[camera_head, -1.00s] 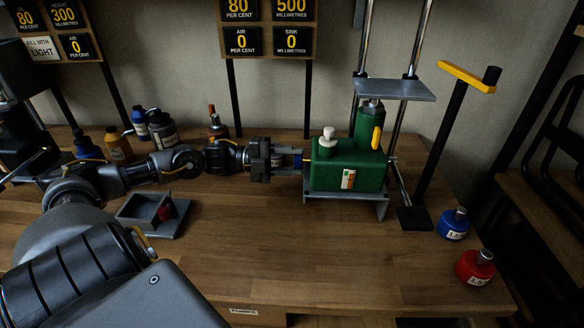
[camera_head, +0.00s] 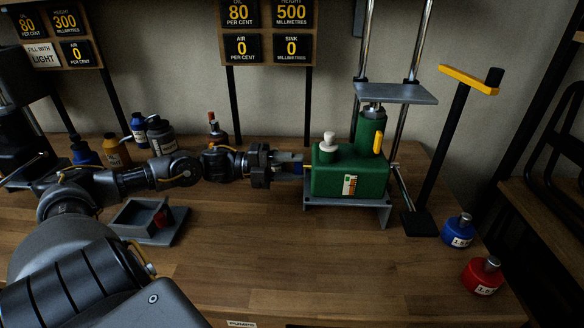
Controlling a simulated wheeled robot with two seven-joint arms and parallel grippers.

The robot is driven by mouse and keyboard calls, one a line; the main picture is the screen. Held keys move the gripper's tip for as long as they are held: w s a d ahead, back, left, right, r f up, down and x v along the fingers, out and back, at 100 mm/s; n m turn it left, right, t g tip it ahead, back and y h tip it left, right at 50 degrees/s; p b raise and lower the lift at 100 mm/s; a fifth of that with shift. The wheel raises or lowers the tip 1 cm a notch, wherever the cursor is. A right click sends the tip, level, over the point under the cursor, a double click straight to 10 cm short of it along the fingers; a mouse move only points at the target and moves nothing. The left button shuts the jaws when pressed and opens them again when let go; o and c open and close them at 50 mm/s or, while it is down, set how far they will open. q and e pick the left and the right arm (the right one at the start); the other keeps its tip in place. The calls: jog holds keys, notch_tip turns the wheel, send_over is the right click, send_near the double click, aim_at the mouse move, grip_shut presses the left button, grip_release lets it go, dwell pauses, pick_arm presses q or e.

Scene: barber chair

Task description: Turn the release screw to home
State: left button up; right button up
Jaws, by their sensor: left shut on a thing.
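The green pump body (camera_head: 349,184) stands on a grey stand at the right half of the bench, with a white-capped knob on top and a yellow handle on its taller part. My left gripper (camera_head: 299,165) reaches in from the left, level, and is shut at the pump's left side. The release screw is mostly hidden between the fingers; a small yellow bit (camera_head: 307,167) shows between the fingertips and the green body. Its turn angle cannot be read. My right gripper is not in view.
A grey plate (camera_head: 395,94) is above the pump between chrome posts. A black lever with yellow top (camera_head: 469,81) stands to the right. A grey tray (camera_head: 133,218) lies below my arm. The front bench is clear.

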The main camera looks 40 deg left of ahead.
pick_arm(q)
jog(key=o, duration=1)
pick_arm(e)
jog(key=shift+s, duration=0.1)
pick_arm(q)
jog(key=p+v, duration=0.2)
jog(key=v, duration=0.5)
jog(key=shift+s+a+p, duration=0.2)
jog(key=shift+a+p, duration=0.05)
jog(key=shift+p, duration=0.15)
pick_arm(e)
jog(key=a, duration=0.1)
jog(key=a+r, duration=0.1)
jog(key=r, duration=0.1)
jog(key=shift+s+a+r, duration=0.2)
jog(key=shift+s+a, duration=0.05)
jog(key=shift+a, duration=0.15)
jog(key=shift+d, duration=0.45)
